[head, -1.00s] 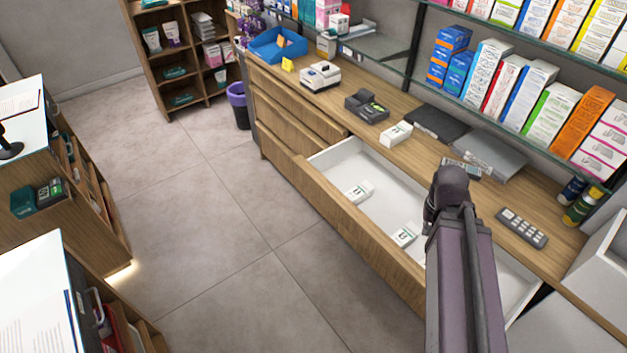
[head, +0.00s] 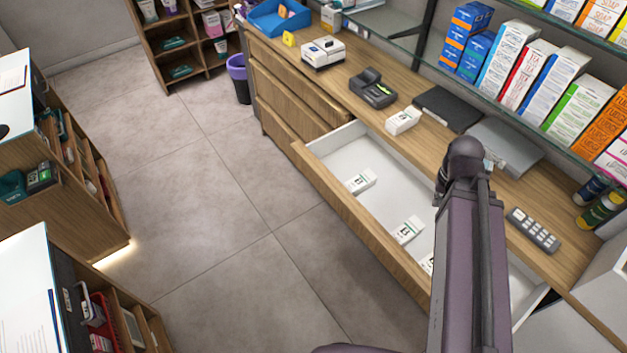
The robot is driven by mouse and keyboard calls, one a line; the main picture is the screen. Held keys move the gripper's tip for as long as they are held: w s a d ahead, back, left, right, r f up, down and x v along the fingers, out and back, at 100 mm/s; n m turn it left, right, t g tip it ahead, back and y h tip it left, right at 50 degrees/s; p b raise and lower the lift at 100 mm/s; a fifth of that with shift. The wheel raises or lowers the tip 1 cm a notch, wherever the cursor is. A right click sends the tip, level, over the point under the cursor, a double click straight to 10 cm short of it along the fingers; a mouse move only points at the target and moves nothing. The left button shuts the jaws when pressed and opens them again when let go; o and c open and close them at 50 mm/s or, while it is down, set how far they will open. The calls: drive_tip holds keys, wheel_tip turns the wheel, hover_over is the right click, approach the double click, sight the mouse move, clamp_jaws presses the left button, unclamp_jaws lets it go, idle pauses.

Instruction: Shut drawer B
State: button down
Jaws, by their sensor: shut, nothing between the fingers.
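One wide drawer (head: 325,180) in the wooden counter stands pulled out, with a wooden front and a white inside. No letter shows on it, so I cannot tell from a label that it is drawer B. Small white boxes lie inside it, one (head: 361,181) near its far end and another (head: 408,230) nearer my arm. My arm stands in front of the drawer's near part and hides some of it. My gripper is not in view; only arm links show.
The counter top (head: 400,88) holds a card terminal (head: 373,90), a white box (head: 403,120), a dark flat pad (head: 447,108) and a remote (head: 533,230). Closed drawers (head: 290,100) sit at the left. Open floor (head: 210,230) lies in front; shelving units (head: 70,190) stand at far left.

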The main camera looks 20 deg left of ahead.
sight(329, 185)
drive_tip(key=shift+w+f, duration=0.1)
